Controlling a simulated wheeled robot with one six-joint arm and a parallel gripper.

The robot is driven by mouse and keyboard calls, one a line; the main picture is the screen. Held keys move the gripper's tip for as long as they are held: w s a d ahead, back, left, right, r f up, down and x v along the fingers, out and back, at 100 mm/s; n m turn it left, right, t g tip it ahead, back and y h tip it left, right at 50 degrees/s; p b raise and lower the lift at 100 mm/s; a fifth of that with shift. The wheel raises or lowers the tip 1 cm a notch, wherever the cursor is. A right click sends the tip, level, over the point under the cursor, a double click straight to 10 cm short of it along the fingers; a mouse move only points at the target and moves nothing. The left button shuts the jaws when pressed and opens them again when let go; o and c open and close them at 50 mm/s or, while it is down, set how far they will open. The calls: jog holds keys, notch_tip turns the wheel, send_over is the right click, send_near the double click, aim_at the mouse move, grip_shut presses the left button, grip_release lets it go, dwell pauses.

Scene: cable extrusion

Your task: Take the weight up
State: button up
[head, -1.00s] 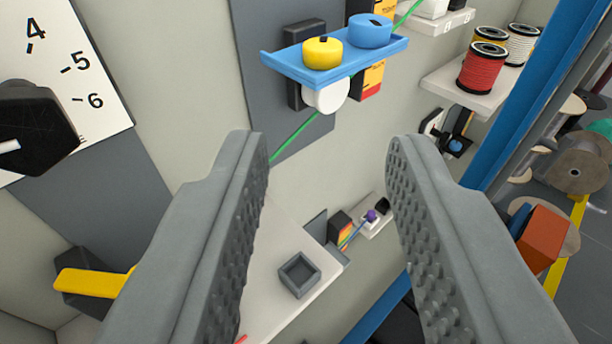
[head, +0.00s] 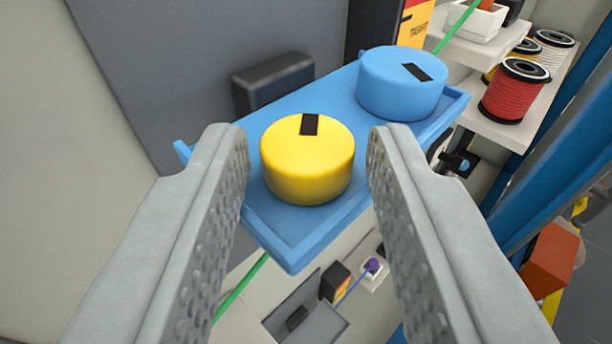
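A yellow round weight (head: 307,165) with a black slot mark on top sits on a blue tray (head: 285,240). A blue round weight (head: 401,84) with a similar mark sits farther back right on the same tray. My gripper (head: 308,150) is open, with one finger to the left and one to the right of the yellow weight.
A green cable (head: 240,291) runs below the tray and again behind it at upper right. A shelf with a red spool (head: 516,91) and other spools stands at right. A blue post (head: 545,120) rises beside it. A grey wall panel (head: 200,70) is behind the tray.

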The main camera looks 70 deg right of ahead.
jog(key=shift+x, duration=0.8)
jog(key=c, duration=0.7)
jog(key=shift+o, duration=0.2)
jog(key=shift+s+a+r, duration=0.1)
jog(key=shift+s+a, duration=0.2)
jog(key=shift+s, duration=0.35)
jog(key=shift+s+a+r, duration=0.1)
jog(key=shift+s+a, duration=0.2)
jog(key=shift+s, duration=0.4)
grip_shut()
jog(key=shift+s+a+r, duration=0.1)
jog(key=shift+s+a, duration=0.1)
jog(key=shift+s, duration=0.35)
jog(key=shift+s+a, duration=0.2)
jog(key=shift+s, duration=0.35)
jog(key=shift+w, duration=0.1)
jog(key=shift+o, duration=2.1)
grip_release()
